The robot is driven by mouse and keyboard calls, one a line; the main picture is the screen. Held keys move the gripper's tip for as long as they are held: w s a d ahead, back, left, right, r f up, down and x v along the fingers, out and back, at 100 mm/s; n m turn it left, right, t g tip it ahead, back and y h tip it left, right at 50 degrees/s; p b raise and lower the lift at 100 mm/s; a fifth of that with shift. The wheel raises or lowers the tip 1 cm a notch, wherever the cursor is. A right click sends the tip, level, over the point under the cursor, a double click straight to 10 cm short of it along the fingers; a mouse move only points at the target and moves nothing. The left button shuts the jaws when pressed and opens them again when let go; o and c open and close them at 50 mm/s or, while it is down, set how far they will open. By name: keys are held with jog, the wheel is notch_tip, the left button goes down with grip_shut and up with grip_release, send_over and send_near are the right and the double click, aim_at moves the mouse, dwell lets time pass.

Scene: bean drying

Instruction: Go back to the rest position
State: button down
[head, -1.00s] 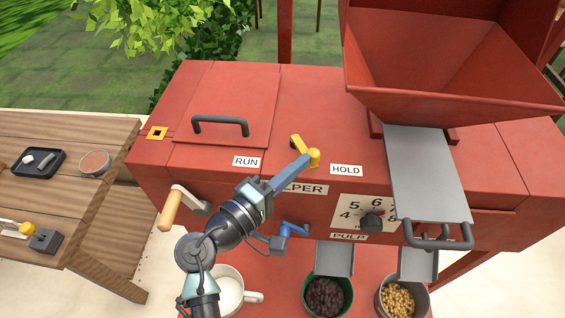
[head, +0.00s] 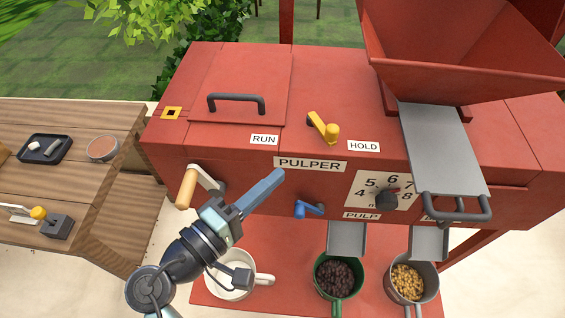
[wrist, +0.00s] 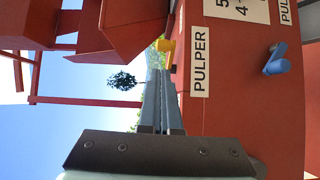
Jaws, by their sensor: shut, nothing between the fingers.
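My gripper (head: 279,175) is shut and empty in front of the red pulper (head: 180,142), just below the PULPER label. Its closed fingers also show in the wrist view (wrist: 160,88), where the picture is turned sideways. The yellow lever (head: 324,127) on the pulper's top stands between the RUN and HOLD labels and leans toward HOLD; the fingers are apart from it. The lever shows in the wrist view too (wrist: 166,46). The crank with a wooden handle (head: 186,188) is left of my gripper. The blue handle (head: 309,209) is to its right, below.
A white mug (head: 232,288), a green cup of dark pulp (head: 338,295) and a grey cup of beans (head: 411,298) stand below. A grey slide gate (head: 447,160) juts forward under the red hopper (head: 460,70). A wooden table (head: 70,212) is at left.

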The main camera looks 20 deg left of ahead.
jog(key=shift+s, duration=0.45)
jog(key=w+d+r+m+t+y+p, duration=0.1)
jog(key=w+d+r+m, duration=0.15)
jog(key=r, duration=0.65)
jog(key=w+d+r+m+t+y+p, duration=0.15)
jog(key=w+r+m, duration=0.25)
jog(key=r, duration=0.5)
jog(key=w+d+r+m+t+y+p, duration=0.1)
jog(key=w+d+r+m, duration=0.2)
jog(key=r, duration=0.6)
jog(key=s+d+r+m+t+y, duration=0.1)
jog(key=s+d+r+t, duration=0.1)
jog(key=r, duration=0.6)
jog(key=s+d+r+m+t+y+p, duration=0.1)
jog(key=s+d+r+t, duration=0.1)
jog(key=s+r, duration=0.3)
jog(key=s+d+r+m+t+y+p, duration=0.1)
jog(key=s+d+r+m+t, duration=0.1)
jog(key=r, duration=1)
jog(key=shift+s+t, duration=0.65)
